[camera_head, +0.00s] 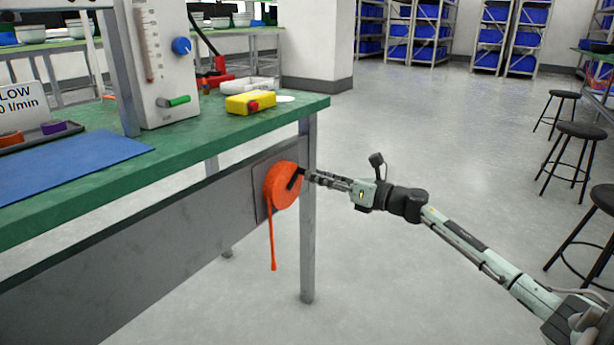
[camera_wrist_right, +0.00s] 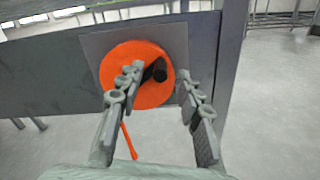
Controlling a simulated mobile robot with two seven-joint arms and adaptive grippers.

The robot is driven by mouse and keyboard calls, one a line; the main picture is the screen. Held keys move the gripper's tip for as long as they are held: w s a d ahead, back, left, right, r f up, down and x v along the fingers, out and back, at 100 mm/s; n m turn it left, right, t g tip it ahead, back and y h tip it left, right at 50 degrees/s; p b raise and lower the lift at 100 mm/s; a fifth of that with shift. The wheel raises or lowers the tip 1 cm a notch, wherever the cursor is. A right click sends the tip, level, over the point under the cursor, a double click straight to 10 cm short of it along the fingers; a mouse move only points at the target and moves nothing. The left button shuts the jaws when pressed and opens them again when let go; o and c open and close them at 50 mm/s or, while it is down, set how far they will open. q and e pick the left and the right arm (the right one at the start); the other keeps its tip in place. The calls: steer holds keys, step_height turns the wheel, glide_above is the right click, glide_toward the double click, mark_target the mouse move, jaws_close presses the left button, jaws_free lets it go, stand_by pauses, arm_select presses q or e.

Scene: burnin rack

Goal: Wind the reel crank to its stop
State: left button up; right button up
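The orange reel (camera_head: 280,188) is mounted on a grey plate on the side panel below the green bench top. Its black crank (camera_head: 295,178) sticks out from the reel face, and an orange strap (camera_head: 272,245) hangs down from the reel. My right gripper (camera_head: 312,176) is at the crank, level with the reel. In the right wrist view the gripper (camera_wrist_right: 160,77) is open, with the crank's dark knob (camera_wrist_right: 157,70) between its fingertips, closer to the left finger. Whether that finger touches it I cannot tell. The left finger hides part of the reel (camera_wrist_right: 122,62). My left gripper is not in view.
The bench leg (camera_head: 307,240) stands just right of the reel. On the green bench top (camera_head: 190,150) are a flow meter panel (camera_head: 165,65), a yellow box (camera_head: 250,103) and a blue mat (camera_head: 70,165). Black stools (camera_head: 580,130) stand far right. The floor around my right arm is clear.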

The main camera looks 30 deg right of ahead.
mark_target(291, 188)
steer(key=shift+x, duration=1.8)
jaws_close()
